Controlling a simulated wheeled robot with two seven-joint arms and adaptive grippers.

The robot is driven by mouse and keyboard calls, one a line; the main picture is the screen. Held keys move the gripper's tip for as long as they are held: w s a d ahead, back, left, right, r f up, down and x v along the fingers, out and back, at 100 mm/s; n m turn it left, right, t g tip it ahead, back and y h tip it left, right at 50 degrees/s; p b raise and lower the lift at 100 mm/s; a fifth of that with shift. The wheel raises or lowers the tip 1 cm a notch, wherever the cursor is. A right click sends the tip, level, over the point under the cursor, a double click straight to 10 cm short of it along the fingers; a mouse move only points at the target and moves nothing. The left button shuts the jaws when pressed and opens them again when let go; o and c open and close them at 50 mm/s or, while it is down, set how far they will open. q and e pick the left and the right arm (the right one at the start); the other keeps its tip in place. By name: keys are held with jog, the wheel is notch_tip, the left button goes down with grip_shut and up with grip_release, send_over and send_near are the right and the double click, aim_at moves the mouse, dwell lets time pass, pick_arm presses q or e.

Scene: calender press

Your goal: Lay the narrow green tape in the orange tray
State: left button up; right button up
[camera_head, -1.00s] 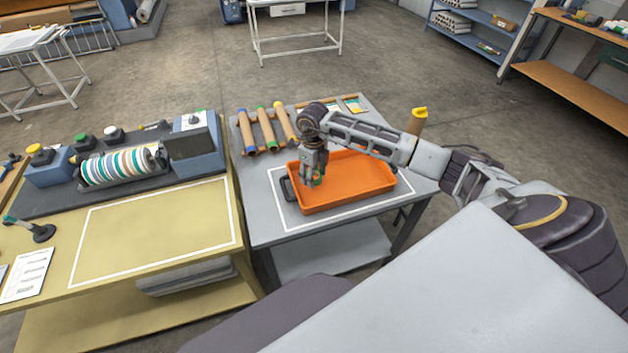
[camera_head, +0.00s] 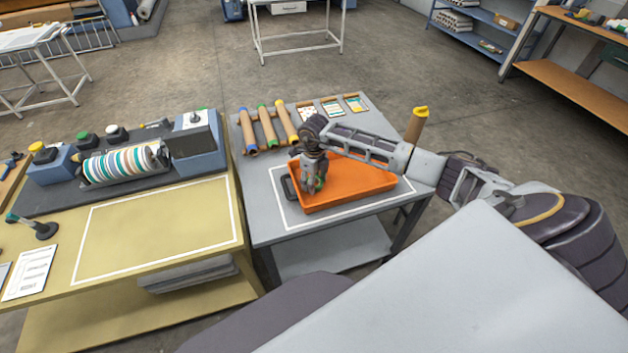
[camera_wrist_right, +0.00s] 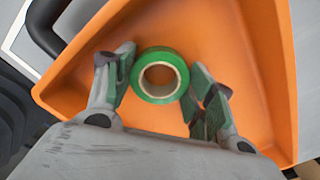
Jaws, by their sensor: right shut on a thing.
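The narrow green tape (camera_wrist_right: 142,86) is a small green roll with a pale core; in the right wrist view it sits between the fingers. My right gripper (camera_wrist_right: 164,90) is shut on it, inside the orange tray's outline. The orange tray (camera_head: 358,184) stands on the grey table; its floor (camera_wrist_right: 225,50) is behind the roll in the right wrist view. In the head view my right gripper (camera_head: 314,187) is low over the tray's left end and mostly hides the tape. I cannot tell whether the roll touches the tray floor. My left gripper is not in view.
The tray has a dark handle (camera_head: 288,187) at its left end. Several brown tubes with coloured ends (camera_head: 266,128) and small cards (camera_head: 331,108) lie behind it. The yellow bench (camera_head: 155,230) with a roller machine (camera_head: 122,163) is to the left. Most of the tray is clear.

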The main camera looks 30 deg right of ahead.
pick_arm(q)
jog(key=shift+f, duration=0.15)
pick_arm(e)
jog(key=shift+f, duration=0.1)
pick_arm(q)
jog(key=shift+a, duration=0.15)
pick_arm(e)
jog(key=o, duration=0.9)
jog(key=shift+r, duration=0.3)
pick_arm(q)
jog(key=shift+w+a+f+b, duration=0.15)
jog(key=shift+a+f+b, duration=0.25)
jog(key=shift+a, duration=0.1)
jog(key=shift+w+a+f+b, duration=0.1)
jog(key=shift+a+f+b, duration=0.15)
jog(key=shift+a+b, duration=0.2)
pick_arm(e)
notch_tip(320, 180, up, 12)
jog(key=shift+f, duration=0.15)
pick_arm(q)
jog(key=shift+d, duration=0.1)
